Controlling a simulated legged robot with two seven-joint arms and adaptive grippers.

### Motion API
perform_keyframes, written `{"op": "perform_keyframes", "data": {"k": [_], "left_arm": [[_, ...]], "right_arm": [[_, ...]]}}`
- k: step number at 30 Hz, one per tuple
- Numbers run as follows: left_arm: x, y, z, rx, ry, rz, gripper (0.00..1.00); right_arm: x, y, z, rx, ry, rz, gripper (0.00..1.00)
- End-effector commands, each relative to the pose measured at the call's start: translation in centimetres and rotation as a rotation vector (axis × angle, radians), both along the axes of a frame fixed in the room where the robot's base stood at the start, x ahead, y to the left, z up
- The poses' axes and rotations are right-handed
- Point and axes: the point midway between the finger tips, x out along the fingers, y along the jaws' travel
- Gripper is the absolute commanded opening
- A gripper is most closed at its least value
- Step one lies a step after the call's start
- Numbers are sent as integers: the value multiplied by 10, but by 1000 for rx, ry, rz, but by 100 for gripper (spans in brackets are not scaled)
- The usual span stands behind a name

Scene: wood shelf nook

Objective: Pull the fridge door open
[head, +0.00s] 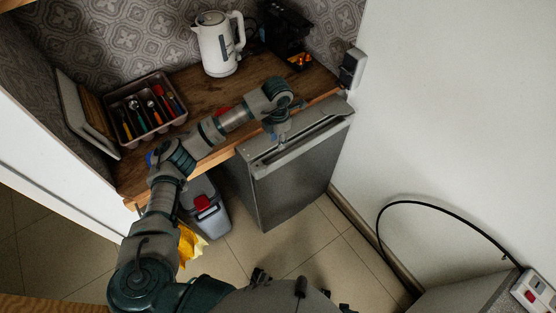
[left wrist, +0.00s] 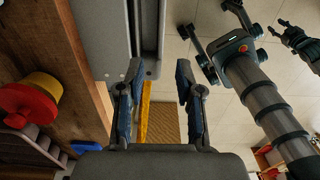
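The fridge (head: 297,178) is a small grey unit under the wooden counter, and its door looks closed. A pale handle bar (head: 300,140) runs along the door's top edge. My left gripper (head: 281,137) hangs over the left part of this bar. In the left wrist view my left gripper (left wrist: 160,70) has its fingers apart. The end of the grey door edge (left wrist: 150,35) shows just beyond and between the fingertips. I cannot tell whether they touch it. My right gripper (left wrist: 213,24) is apart from the fridge, with its fingers spread.
The counter (head: 205,92) holds a white kettle (head: 218,45), a black coffee machine (head: 287,32) and a cutlery tray (head: 145,110). A grey bin (head: 208,207) with a red part stands left of the fridge. A white wall rises at right. The tiled floor (head: 310,245) before the door is mostly clear.

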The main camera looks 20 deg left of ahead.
Motion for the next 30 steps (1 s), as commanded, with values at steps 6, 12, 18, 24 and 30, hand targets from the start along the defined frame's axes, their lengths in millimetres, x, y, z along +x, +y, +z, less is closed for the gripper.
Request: {"op": "perform_keyframes", "data": {"k": [6,12,18,24,30], "left_arm": [[-2,-1,-56,-2,5,0,35],[-1,-1,-98,-3,4,-1,35],[-1,-1,-123,-4,2,-1,35],[-1,-1,-129,-3,0,-2,35],[-1,-1,-129,-3,0,-2,30]], "right_arm": [[2,0,1,0,-1,0,40],[6,1,4,0,-2,-1,40],[9,1,5,0,-2,-1,40],[12,1,7,0,-8,-1,40],[12,1,9,0,-10,-2,40]]}}
